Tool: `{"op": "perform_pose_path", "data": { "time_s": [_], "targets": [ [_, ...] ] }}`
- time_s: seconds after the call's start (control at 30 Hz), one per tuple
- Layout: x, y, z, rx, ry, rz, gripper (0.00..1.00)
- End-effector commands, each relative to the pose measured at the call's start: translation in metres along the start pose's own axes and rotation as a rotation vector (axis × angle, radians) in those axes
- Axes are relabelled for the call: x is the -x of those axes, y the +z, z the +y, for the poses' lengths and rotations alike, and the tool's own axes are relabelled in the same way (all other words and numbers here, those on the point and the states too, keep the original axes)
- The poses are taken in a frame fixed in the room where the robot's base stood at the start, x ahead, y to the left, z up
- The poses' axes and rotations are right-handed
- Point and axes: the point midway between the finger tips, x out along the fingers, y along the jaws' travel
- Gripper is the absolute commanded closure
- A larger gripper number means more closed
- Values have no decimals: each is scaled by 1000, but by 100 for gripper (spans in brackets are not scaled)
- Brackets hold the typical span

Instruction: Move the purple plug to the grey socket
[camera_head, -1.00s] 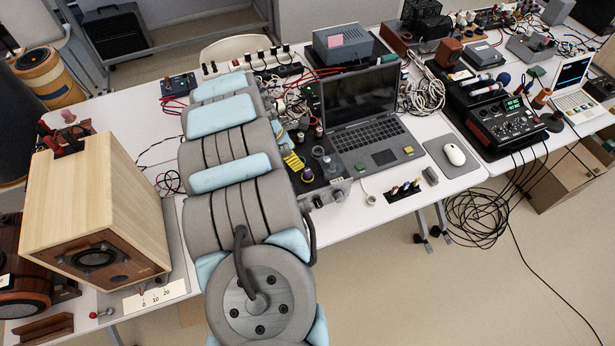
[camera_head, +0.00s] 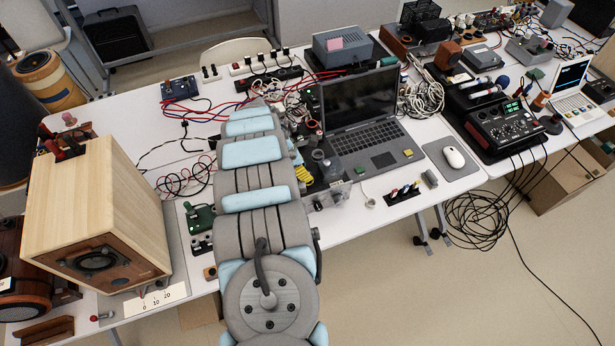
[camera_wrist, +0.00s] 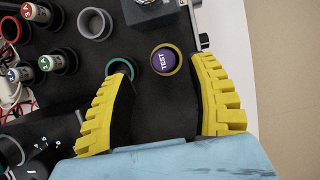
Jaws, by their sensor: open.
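The purple plug (camera_wrist: 163,60), labelled TEST, stands in a yellow-ringed socket (camera_wrist: 177,55) on the black panel (camera_wrist: 144,22) in the wrist view. The grey socket (camera_wrist: 95,23) is up and left of it, with a grey ring and nothing visible in it. My gripper (camera_wrist: 160,72) is open, with its yellow ridged fingers spread to either side below the plug. The right finger tip is close to the yellow ring; whether it touches I cannot tell. In the head view, a yellow finger (camera_head: 303,173) shows beside my arm, which hides the plug there.
A teal-ringed socket (camera_wrist: 119,68) lies partly behind the left finger. Red-topped (camera_wrist: 13,29) and green-topped (camera_wrist: 51,62) plugs and cables crowd the left. A dark box (camera_wrist: 150,9) stands beyond the plug. The laptop (camera_head: 365,120) is close right of the panel.

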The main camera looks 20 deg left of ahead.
Motion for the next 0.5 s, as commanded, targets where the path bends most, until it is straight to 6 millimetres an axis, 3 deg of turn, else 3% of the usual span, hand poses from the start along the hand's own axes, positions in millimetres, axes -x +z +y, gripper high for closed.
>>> {"op": "perform_pose_path", "data": {
  "time_s": [0.5],
  "targets": [
    [-40, -2, -3, 0, 0, 2, 42]
  ]
}}
